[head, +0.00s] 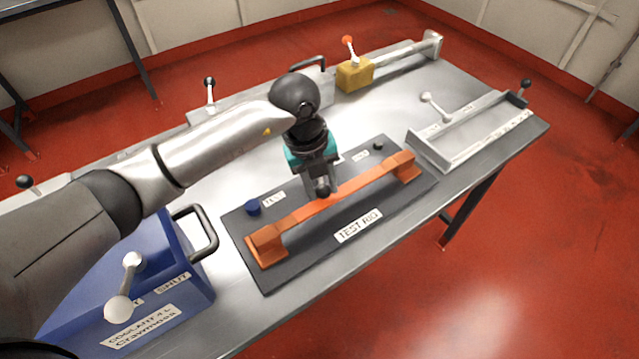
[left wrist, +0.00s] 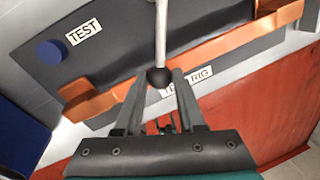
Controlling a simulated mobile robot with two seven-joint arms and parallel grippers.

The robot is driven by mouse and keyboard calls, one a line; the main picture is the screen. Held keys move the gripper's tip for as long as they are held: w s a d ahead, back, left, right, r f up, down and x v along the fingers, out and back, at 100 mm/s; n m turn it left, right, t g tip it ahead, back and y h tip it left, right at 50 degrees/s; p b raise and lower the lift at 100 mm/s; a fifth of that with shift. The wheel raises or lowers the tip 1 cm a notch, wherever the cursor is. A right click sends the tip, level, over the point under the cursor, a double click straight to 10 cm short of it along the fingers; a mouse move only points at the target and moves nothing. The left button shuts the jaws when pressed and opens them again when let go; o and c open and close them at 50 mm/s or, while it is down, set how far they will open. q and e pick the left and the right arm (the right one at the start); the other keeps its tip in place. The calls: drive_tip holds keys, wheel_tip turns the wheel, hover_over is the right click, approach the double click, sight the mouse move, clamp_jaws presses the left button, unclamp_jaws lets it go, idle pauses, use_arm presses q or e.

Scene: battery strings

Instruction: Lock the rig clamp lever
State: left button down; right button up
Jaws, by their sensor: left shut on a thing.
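The test rig is a dark plate (head: 300,268) with an orange clamp bar (head: 335,202) along it and a "TEST RIG" label. My left gripper (head: 322,186) comes down from above at the middle of the bar. It is shut on the black ball knob of the clamp lever (left wrist: 159,77). In the left wrist view the lever's grey rod (left wrist: 161,35) runs from the knob up to the top edge. In the head view the gripper hides most of the lever. My right gripper is not in view.
A blue button (head: 253,207) and a small black knob (head: 378,146) sit on the plate. A blue coolant box (head: 180,290) with handle and lever stands left. A white tray (head: 440,158) lies right, a yellow block with lever (head: 353,76) behind. Bare table (head: 400,105) shows between them.

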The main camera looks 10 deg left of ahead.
use_arm(q)
drive_tip(key=c, duration=0.6)
unclamp_jaws()
drive_tip(key=shift+w+d, duration=0.1)
drive_tip(key=shift+d, duration=0.3)
drive_tip(key=shift+o, duration=0.4)
drive_tip(key=shift+a, duration=0.1)
drive_tip(key=shift+r, duration=0.1)
wheel_tip(320, 180, up, 15)
drive_tip(key=s+a+p, duration=0.1)
drive_tip(key=a+p, duration=0.1)
drive_tip(key=shift+s+a, duration=0.2)
drive_tip(key=shift+a, duration=0.15)
